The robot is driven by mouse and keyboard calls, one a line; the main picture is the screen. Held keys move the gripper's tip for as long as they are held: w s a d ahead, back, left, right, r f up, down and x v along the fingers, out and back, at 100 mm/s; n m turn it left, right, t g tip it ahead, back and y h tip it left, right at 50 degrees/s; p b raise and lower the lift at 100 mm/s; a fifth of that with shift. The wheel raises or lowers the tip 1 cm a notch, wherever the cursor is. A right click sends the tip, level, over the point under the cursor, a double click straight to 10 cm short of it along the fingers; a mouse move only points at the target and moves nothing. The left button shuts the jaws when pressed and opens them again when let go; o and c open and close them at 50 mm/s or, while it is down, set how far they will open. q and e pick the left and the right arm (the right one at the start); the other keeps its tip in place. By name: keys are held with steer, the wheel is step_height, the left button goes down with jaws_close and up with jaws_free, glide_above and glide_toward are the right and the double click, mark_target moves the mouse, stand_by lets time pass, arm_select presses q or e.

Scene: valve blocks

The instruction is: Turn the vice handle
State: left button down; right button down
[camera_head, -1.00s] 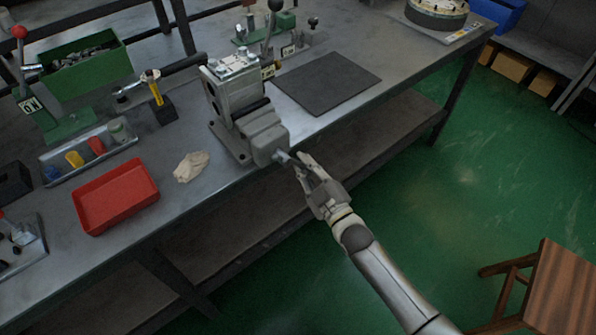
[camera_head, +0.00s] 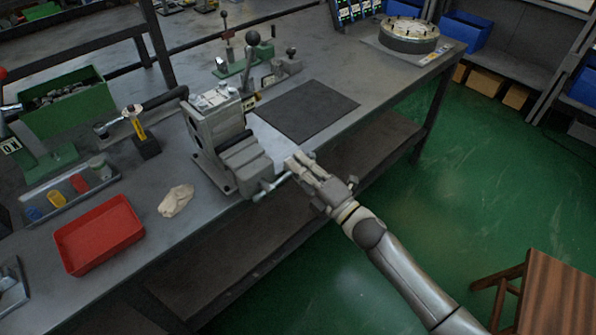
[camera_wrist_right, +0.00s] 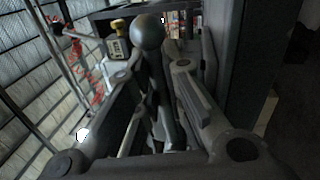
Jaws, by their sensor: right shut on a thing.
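The grey vice (camera_head: 232,150) stands at the front edge of the workbench. Its handle (camera_head: 270,188) is a thin bar at the vice's front end, slanting up to the right toward my right gripper. My right gripper (camera_head: 296,168) is at the upper right end of this bar, just off the bench edge. In the right wrist view, a rod of the handle with a round ball end (camera_wrist_right: 148,32) stands between the fingers, and the gripper is shut on it. The fingers hide part of the bar. My left gripper is not in view.
A dark mat (camera_head: 308,110) lies behind the vice. A tan cloth (camera_head: 175,200) and a red tray (camera_head: 98,235) lie left of it. A wooden stool (camera_head: 545,290) is at lower right; green floor beside the bench is free.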

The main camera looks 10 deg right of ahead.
steer(key=shift+s+a+r+n+g+y, duration=0.1)
steer(key=shift+a+r+n+g+y, duration=0.1)
steer(key=shift+r+n, duration=0.7)
steer(key=shift+s+a+r+n+g+y, duration=0.15)
steer(key=shift+r+n, duration=0.3)
steer(key=shift+n, duration=0.85)
steer(key=c, duration=1.5)
jaws_free()
steer(key=shift+r, duration=0.1)
steer(key=shift+s+d, duration=0.15)
steer(key=v, duration=1.1)
steer(key=shift+s+d, duration=0.2)
steer(key=shift+d, duration=0.05)
